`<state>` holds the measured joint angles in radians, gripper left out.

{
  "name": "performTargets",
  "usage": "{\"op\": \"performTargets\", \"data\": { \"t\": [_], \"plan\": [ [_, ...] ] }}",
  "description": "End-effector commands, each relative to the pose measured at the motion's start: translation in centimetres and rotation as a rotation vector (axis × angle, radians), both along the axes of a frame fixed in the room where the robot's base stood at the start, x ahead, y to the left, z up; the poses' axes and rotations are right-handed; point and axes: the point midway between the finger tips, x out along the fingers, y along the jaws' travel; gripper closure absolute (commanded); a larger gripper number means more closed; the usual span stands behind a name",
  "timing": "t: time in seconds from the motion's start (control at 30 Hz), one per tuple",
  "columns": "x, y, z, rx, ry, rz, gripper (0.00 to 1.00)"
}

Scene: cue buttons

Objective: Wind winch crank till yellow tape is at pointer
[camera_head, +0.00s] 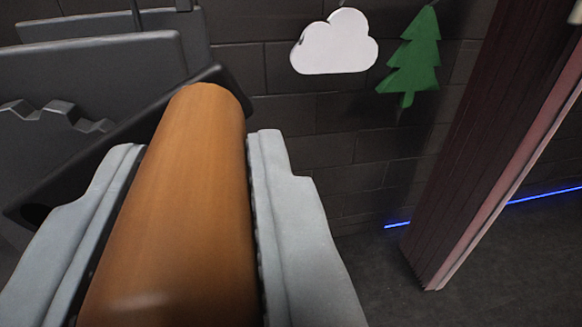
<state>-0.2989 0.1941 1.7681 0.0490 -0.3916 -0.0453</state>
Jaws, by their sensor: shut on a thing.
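My gripper (190,150) is shut on the orange-brown wooden handle (180,210) of the winch crank. One grey jaw lies along each side of the handle, and both touch or nearly touch it. The handle's rounded far end meets a dark crank arm (213,78), which slants from upper right to lower left behind the jaws. A grey winch plate (120,72) stands behind the crank arm on the left. The yellow tape and the pointer are not visible in this view.
A white cloud cutout (335,43) and a green tree cutout (412,60) hang before a dark brick wall (335,120). A dark red curtain-like panel (480,140) stands at the right. The dark floor (440,305) is clear at lower right, with a blue light strip (545,195) behind.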

Motion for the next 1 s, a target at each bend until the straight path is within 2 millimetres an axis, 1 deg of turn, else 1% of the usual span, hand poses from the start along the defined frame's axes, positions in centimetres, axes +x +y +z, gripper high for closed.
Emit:
{"op": "performTargets", "data": {
  "t": [0.03,0.07,0.1,0.17,0.2,0.53,1.0],
  "plan": [
    [0.1,-0.3,-0.3,-0.001,0.003,-0.001,0.96],
    [0.0,-0.2,-0.3,-0.001,0.002,-0.001,0.69],
    [0.0,-0.2,-0.2,-0.001,0.002,-0.001,0.61],
    [0.0,-0.2,-0.2,0.0,0.001,-0.001,0.5],
    [0.0,-0.2,-0.2,0.0,0.001,-0.001,0.45],
    [-0.3,-0.2,-0.1,0.0,0.0,0.0,0.45],
    [-3.9,-1.3,0.0,0.0,-0.001,0.0,0.45]
  ]
}}
